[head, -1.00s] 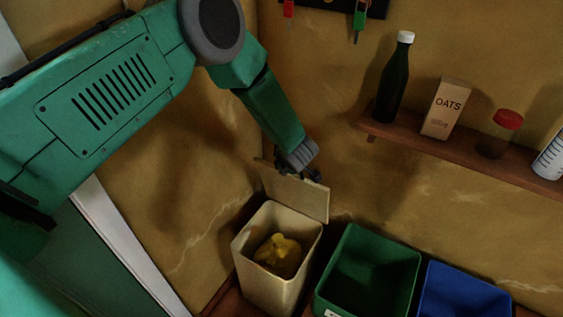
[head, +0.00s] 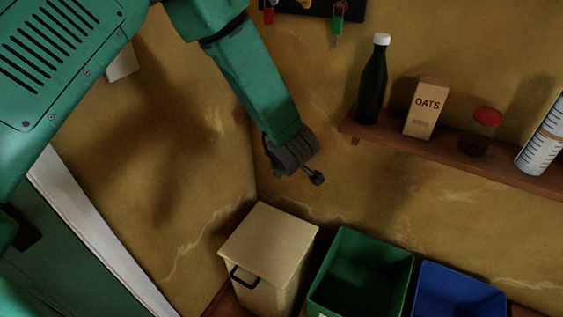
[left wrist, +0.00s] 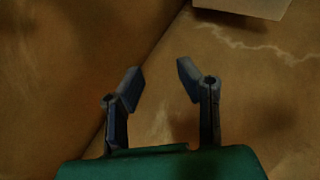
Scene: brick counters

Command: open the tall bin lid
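The tall cream bin (head: 267,293) stands in the corner in the head view. Its lid (head: 270,243) lies shut across the top, with a dark handle (head: 243,276) at the front left edge. My left gripper (head: 314,179) is above and behind the bin, apart from the lid. In the left wrist view my left gripper (left wrist: 160,75) has its two fingers spread with nothing between them. A pale corner (left wrist: 245,7) at the top of that view may be the lid. The bin's inside is hidden. My right gripper is not in view.
A green bin (head: 362,270) and a blue bin (head: 460,290) stand open to the right. A wall shelf (head: 450,157) holds a dark bottle (head: 372,82), an oats box (head: 426,108), a red-lidded jar (head: 483,133) and a striped container (head: 541,143). The wall between shelf and bins is clear.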

